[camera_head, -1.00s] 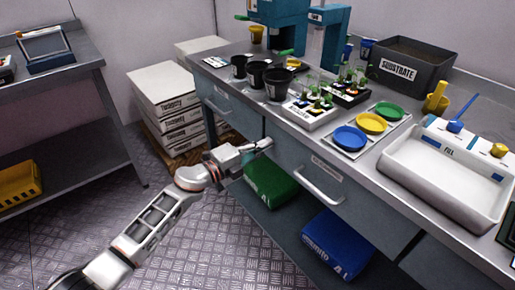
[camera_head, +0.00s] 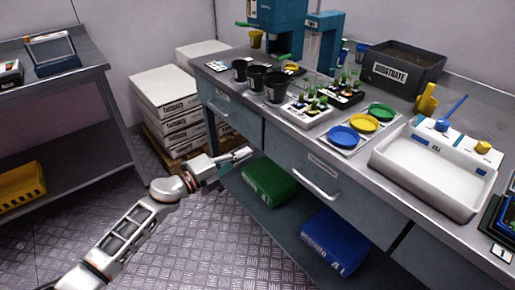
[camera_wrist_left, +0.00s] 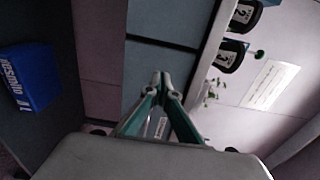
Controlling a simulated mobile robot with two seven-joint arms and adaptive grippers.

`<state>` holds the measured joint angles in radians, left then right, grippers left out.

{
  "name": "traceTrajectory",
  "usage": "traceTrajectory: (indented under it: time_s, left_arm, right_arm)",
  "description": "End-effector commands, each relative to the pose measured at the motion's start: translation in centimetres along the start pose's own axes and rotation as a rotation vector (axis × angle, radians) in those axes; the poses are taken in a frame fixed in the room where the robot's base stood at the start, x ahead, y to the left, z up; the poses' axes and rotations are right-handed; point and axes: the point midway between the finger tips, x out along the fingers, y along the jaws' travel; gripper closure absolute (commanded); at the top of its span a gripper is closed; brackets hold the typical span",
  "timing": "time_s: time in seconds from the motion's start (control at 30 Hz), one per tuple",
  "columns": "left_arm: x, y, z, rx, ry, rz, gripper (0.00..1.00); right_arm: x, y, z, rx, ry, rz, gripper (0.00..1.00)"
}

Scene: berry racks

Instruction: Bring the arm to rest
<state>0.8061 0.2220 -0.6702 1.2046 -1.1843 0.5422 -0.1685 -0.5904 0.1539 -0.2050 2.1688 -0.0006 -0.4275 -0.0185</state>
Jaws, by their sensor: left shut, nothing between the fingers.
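My left arm comes in from the lower left in the head view. Its gripper (camera_head: 244,154) is in front of the bench drawers, below the worktop and above the lower shelf. The gripper is shut and empty. In the left wrist view its fingers (camera_wrist_left: 160,80) meet at the tips with nothing between them. It looks apart from the drawer fronts, though the exact gap is hard to judge. My right gripper does not show.
The bench drawer handle (camera_head: 316,184) sticks out right of the gripper. A green bag (camera_head: 268,184) and a blue bag (camera_head: 335,242) lie on the lower shelf. Stacked white boxes (camera_head: 168,108) stand behind. Black pots (camera_head: 276,88) stand on the worktop. The metal floor (camera_head: 215,235) is clear.

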Motion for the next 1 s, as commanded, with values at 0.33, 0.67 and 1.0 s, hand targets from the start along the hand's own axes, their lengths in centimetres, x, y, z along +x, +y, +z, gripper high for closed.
traceTrajectory:
  time_s: [0.33,0.67,1.0]
  left_arm:
    - [-5.3,0.1,0.0,-0.001,0.0,0.002,1.0]
    - [-6.2,0.1,-0.7,-0.04,-0.016,-0.014,1.0]
    - [-12.2,1.3,-4.4,-0.473,-0.265,-0.136,1.0]
  right_arm:
    - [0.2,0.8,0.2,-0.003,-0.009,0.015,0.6]
    - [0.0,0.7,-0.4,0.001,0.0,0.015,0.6]
    - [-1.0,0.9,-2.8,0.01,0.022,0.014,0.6]
